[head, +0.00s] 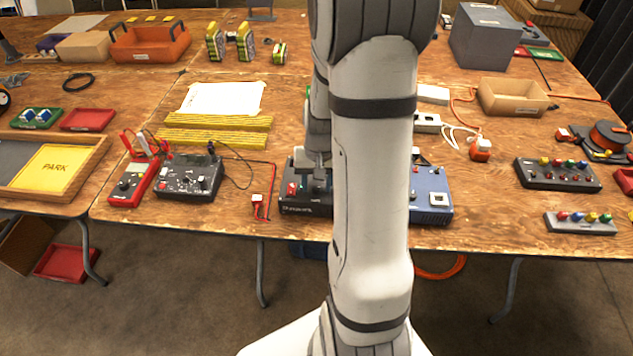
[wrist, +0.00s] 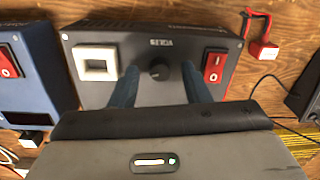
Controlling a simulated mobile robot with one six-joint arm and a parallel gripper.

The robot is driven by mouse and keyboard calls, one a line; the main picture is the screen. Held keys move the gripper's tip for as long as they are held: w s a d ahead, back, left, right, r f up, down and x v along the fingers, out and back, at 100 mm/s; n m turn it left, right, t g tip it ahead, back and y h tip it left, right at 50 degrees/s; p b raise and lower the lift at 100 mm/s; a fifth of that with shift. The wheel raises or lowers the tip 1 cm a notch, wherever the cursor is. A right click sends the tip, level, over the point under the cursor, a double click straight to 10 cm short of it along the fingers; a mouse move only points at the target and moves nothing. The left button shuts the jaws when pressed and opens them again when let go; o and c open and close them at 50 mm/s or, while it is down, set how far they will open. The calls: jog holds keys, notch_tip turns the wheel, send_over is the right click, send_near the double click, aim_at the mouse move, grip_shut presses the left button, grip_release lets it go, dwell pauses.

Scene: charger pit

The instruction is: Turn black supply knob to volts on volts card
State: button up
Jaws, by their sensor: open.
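The dark grey supply box (head: 303,208) stands near the table's front edge, partly hidden behind my arm in the head view. The wrist view shows its top (wrist: 185,45), upside down, with the word VOLTS. The round black supply knob (wrist: 157,69) is in its middle. A white-framed window (wrist: 97,62) and a red rocker switch (wrist: 214,67) flank the knob. My gripper (wrist: 159,76) is open, with one blue finger on each side of the knob and gaps between. No reading or pointer mark is legible. I cannot identify a volts card; a white sheet (head: 222,98) lies behind, its writing unreadable.
A blue box (head: 431,195) stands close beside the supply. A red plug with a cord (head: 260,205) lies on its other side. A black meter box (head: 189,178) and a red meter (head: 133,184) stand farther left. Some bare table lies in front of the yellow rulers.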

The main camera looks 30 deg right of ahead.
aim_at(318, 187)
grip_shut()
jog(key=shift+m, duration=1)
grip_release()
jog(key=shift+r, duration=0.1)
notch_tip(318, 187, up, 8)
jog(key=shift+s+d+f, duration=0.15)
dwell(0.7)
